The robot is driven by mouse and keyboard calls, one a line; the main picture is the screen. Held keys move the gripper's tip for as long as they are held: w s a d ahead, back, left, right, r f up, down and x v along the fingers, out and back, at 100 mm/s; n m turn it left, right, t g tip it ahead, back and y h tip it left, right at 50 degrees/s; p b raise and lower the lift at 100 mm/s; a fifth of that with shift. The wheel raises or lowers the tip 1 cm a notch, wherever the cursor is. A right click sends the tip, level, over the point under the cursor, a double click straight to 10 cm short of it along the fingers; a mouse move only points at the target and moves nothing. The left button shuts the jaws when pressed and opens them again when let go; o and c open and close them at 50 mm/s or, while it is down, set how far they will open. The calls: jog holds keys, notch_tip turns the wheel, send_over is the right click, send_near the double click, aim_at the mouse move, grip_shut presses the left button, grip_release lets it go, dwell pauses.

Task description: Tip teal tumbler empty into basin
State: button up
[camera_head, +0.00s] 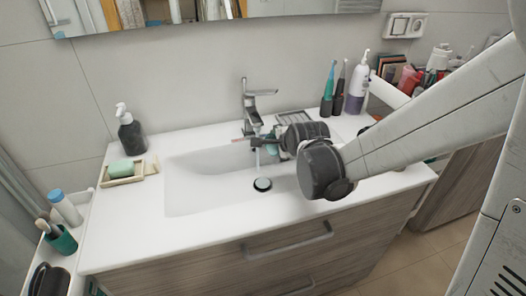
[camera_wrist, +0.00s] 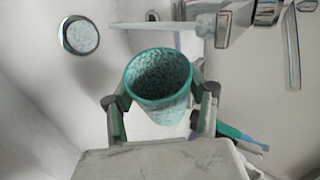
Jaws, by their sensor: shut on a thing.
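My gripper (camera_wrist: 162,100) is shut on the teal tumbler (camera_wrist: 158,108), with one finger on each side of it. The wrist view looks into its open mouth. The inside looks speckled, and no separate object is seen in it. The basin (camera_head: 200,190) is a white sink set in the counter, with a round drain (camera_head: 262,184); the drain also shows in the wrist view (camera_wrist: 80,36). In the head view my gripper (camera_head: 262,141) is over the back of the basin by the tap, and the tumbler is mostly hidden there.
The chrome tap (camera_head: 249,100) stands close behind my gripper. A soap bottle (camera_head: 131,135) and soap dish (camera_head: 122,174) are left of the basin. Electric toothbrushes (camera_head: 328,90) and a white-and-purple bottle (camera_head: 357,85) stand at the back right. The basin's left part is clear.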

jog(key=shift+w+d+y, duration=0.3)
jog(key=shift+d, duration=0.25)
jog(key=shift+w+d+f+m+g+y+b, duration=0.1)
jog(key=shift+d+f+m+g+y+b, duration=0.05)
jog(key=shift+f+m+g+y+b, duration=0.35)
jog(key=shift+w+d+f+m+g+y+b, duration=0.15)
jog(key=shift+f+m+g+y+b, duration=0.1)
jog(key=shift+m+g+y, duration=0.3)
jog(key=y+b, duration=0.1)
jog(key=f+m+g+y+b, duration=0.1)
jog(key=shift+w+d+f+b, duration=0.15)
jog(key=shift+d+b, duration=0.1)
jog(key=shift+b, duration=0.1)
jog(key=w+d+f+m+g+y+b, duration=0.2)
jog(key=w+d+m+y+b, duration=0.1)
jog(key=b, duration=0.4)
jog(key=shift+d+f+m+y+b, duration=0.15)
jog(key=shift+d+m+y+b, duration=0.25)
jog(key=shift+d+y, duration=0.7)
jog(key=shift+a+y, duration=0.2)
jog(key=shift+y, duration=0.05)
